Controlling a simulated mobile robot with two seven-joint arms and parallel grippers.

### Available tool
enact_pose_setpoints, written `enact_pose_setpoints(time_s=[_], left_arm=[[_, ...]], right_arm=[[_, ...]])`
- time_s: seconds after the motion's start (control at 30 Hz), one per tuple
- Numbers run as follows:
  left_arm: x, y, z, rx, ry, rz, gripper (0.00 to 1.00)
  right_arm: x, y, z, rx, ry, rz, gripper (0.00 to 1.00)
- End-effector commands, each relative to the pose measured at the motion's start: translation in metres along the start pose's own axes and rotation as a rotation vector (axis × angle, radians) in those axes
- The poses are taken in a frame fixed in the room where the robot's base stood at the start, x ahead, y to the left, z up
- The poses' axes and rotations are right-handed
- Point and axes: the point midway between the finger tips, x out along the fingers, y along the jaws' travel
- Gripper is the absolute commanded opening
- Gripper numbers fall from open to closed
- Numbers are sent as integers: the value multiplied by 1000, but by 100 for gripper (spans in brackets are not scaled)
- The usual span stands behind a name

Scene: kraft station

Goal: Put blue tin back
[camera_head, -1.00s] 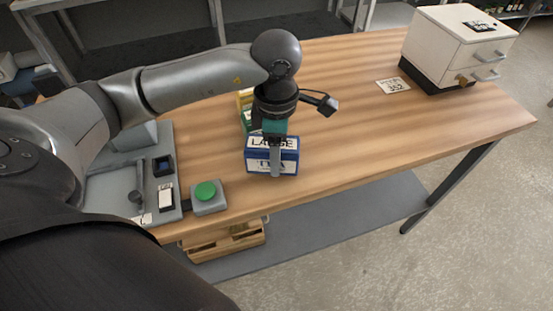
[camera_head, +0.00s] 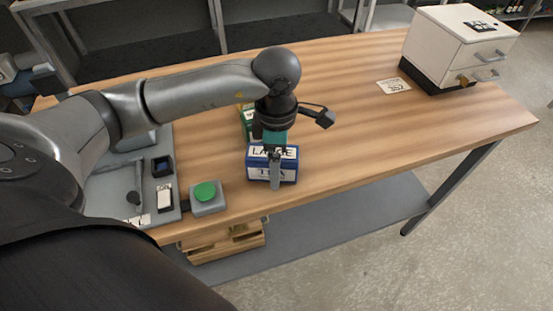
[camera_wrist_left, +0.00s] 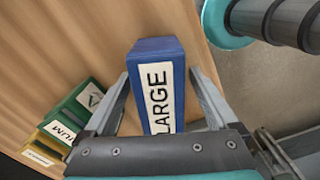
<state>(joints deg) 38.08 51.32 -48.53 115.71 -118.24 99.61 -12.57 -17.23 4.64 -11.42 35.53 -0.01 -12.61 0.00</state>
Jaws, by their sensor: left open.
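The blue tin (camera_head: 262,175), with a white label reading LARGE, stands on the wooden table near its front edge. My left gripper (camera_head: 275,172) is above and around it, pointing down. In the left wrist view the blue tin (camera_wrist_left: 158,80) lies between the two spread fingers of the left gripper (camera_wrist_left: 162,92), with one finger on each side. Whether either finger touches it is hard to tell. In the head view the gripper hides part of the tin's front. My right gripper is not in view.
A green tin (camera_wrist_left: 80,108) and a yellow tin (camera_wrist_left: 42,143) stand in a row beside the blue one. A green button (camera_head: 205,191) on a grey box is to the left. A white drawer cabinet (camera_head: 450,50) stands at the far right.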

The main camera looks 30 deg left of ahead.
Motion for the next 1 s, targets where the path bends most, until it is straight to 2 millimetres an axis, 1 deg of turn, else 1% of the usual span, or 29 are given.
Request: enact_pose_setpoints(time_s=[0.17,0.27,0.5,0.6,0.7,0.83,1.0], left_arm=[[-4,0,0,0,0,0,92],[-18,1,1,0,-3,4,92],[-72,1,1,0,-3,5,92],[-92,1,0,0,-3,5,92],[-107,1,0,1,-2,4,92],[-120,0,0,-1,-1,2,92],[-124,0,0,0,0,-1,92]], right_arm=[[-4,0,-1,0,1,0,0],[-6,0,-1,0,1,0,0],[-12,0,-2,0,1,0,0],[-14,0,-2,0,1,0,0],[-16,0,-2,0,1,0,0],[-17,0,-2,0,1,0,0],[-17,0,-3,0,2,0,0]])
